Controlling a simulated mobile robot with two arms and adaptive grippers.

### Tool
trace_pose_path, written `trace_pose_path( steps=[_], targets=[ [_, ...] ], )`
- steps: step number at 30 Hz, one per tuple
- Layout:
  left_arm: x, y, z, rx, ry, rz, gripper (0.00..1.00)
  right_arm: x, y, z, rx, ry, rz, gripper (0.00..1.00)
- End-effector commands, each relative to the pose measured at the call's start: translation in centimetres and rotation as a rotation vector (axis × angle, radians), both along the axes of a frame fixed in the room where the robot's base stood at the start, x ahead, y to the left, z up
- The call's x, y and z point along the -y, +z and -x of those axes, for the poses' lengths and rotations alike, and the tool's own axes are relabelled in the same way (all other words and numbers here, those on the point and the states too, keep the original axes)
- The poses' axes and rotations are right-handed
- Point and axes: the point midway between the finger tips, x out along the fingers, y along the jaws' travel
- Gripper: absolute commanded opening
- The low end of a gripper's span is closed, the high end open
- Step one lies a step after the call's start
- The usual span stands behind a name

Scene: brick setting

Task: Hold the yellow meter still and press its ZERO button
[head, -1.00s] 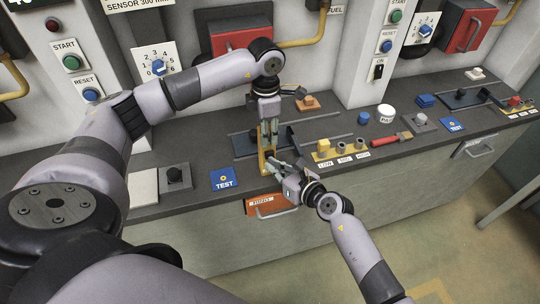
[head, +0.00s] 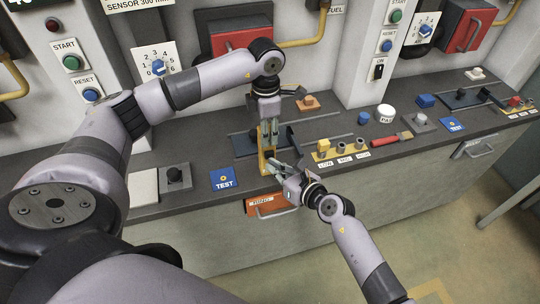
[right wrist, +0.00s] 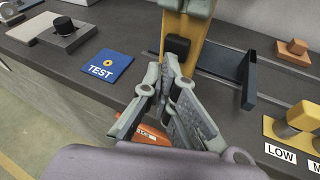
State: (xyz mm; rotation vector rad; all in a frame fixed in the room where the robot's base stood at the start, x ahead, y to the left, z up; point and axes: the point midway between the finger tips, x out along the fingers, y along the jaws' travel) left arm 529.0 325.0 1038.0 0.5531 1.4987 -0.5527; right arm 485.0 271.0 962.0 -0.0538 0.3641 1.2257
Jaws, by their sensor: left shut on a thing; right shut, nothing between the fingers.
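The yellow meter (head: 263,162) stands upright near the counter's front edge in the head view. My left gripper (head: 268,143) comes down from above and is shut on its upper part. My right gripper (head: 272,166) is at the meter's front, low down, with its fingers shut and empty. In the right wrist view the closed fingertips (right wrist: 168,68) are just below a black button (right wrist: 178,46) on the yellow meter body (right wrist: 193,55). I cannot tell whether they touch it. No ZERO lettering is readable.
A blue TEST plate (head: 223,179) lies left of the meter, beside a black-knobbed block (head: 177,177). A yellow LOW-marked block (head: 323,147) stands to the right. A dark bracket (right wrist: 247,80) stands close behind the meter. An orange drawer front (head: 262,206) is below the edge.

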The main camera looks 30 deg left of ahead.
Motion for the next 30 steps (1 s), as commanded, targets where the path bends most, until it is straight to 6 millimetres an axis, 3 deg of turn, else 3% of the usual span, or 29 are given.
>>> trace_pose_path(
  steps=[14, 30],
  targets=[
    [0.0, -0.1, 0.1, -0.003, -0.001, 0.0, 0.0, 0.7, -0.1, 0.6, -0.002, 0.001, 0.001, 0.0],
    [0.0, -0.1, 0.1, -0.002, 0.0, -0.001, 0.0, 4.3, -0.1, 3.7, -0.002, 0.0, 0.002, 0.0]
  ],
)
